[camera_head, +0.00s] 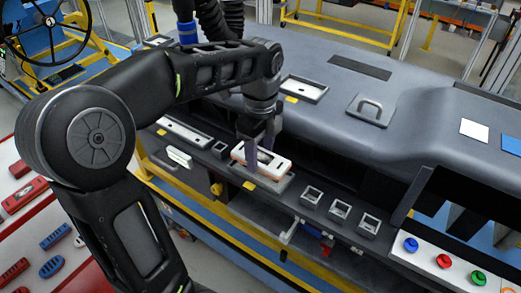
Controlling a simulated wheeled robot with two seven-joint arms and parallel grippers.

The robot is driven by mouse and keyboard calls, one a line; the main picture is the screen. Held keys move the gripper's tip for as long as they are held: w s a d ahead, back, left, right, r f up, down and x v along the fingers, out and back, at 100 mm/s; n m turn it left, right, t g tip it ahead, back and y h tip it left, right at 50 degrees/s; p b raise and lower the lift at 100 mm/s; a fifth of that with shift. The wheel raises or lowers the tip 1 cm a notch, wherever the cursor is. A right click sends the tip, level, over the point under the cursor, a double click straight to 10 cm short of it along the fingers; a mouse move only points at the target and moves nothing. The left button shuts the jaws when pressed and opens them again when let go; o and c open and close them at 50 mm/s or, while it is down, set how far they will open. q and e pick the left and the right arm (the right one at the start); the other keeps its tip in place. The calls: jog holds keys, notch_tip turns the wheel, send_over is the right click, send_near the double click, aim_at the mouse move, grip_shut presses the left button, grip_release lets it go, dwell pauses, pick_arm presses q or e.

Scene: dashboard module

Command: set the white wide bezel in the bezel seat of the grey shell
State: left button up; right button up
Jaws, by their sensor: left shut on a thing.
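My left gripper (257,150) is in the middle of the head view, pointing down over the front ledge of the grey shell (340,110). It is shut on the white wide bezel (271,160), a pale frame with dark openings. The bezel is at a light grey rectangular seat (283,187) in the ledge, overlapping it from above. I cannot tell whether it touches the seat or is fully level in it. The gripper fingers hide part of the bezel's left side. My right gripper is not in view.
Small square frames (340,209) line the ledge to the right. A long light plate (184,132) lies to the left. A panel with coloured buttons (444,261) is at the lower right. A red-and-white table (40,225) with small parts is at the left.

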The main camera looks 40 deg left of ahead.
pick_arm(q)
jog(key=shift+f+b, duration=0.75)
jog(key=shift+f, duration=0.7)
jog(key=o, duration=1.5)
